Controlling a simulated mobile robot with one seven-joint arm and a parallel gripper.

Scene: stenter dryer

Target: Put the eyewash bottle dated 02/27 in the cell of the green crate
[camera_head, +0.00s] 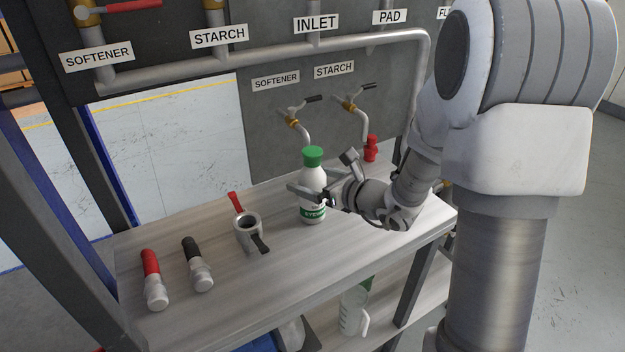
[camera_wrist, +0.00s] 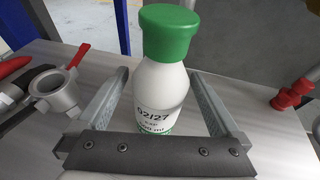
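The eyewash bottle (camera_head: 313,190) is white with a green cap and stands upright on the grey wooden shelf. In the wrist view the bottle (camera_wrist: 160,85) shows the date 02/27 on its label. My gripper (camera_head: 308,192) is at the bottle from the right, at about mid-height. In the wrist view its two fingers (camera_wrist: 162,85) are spread on either side of the bottle, with a visible gap on each side. A green thing (camera_head: 367,283) shows a little on the lower shelf behind a jug; I cannot tell whether it is the green crate.
A grey ring fitting with red and black handles (camera_head: 247,232) stands left of the bottle. Two couplings, one red-ended (camera_head: 153,280) and one black-ended (camera_head: 197,265), lie farther left. A red fitting (camera_head: 371,148) and taps stand behind. A clear jug (camera_head: 352,311) is on the lower shelf.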

